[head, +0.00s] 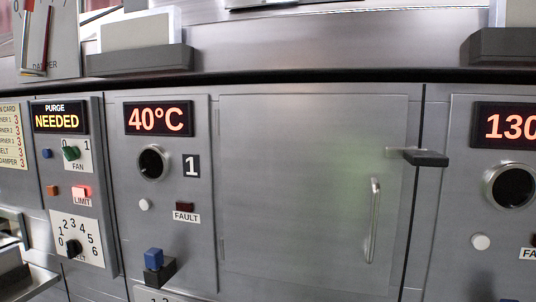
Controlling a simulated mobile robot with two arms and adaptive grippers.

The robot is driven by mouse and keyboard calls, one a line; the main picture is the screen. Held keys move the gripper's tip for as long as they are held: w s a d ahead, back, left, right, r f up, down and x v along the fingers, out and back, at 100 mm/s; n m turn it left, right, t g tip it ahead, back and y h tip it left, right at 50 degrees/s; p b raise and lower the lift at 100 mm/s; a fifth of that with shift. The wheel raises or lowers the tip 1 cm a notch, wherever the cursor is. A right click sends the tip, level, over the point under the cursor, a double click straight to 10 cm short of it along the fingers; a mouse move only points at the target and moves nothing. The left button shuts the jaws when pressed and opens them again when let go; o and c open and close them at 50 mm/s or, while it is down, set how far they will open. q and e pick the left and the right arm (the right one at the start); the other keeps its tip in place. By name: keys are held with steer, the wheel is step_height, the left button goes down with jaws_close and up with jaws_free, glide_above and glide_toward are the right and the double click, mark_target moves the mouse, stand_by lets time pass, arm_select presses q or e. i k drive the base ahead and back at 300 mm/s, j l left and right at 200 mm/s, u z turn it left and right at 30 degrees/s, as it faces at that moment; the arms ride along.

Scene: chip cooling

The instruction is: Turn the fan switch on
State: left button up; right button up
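The fan switch (71,153) is a small green knob on a white plate marked FAN, on the narrow panel at the left. The plate has a 0 at its upper left and a 1 at its upper right. The knob seems to lean toward the 0, but it is small in the view. Above it, a display (60,117) reads PURGE NEEDED. Neither of my grippers is in the head view.
Below the switch are a lit red LIMIT light (81,192) and a numbered dial (74,248). A blue block-shaped control (154,259) juts out under the 40°C display (158,117). A closed metal door (300,180) has a vertical handle (374,220).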

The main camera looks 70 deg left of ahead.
mark_target(71, 153)
steer(key=u, duration=3.3)
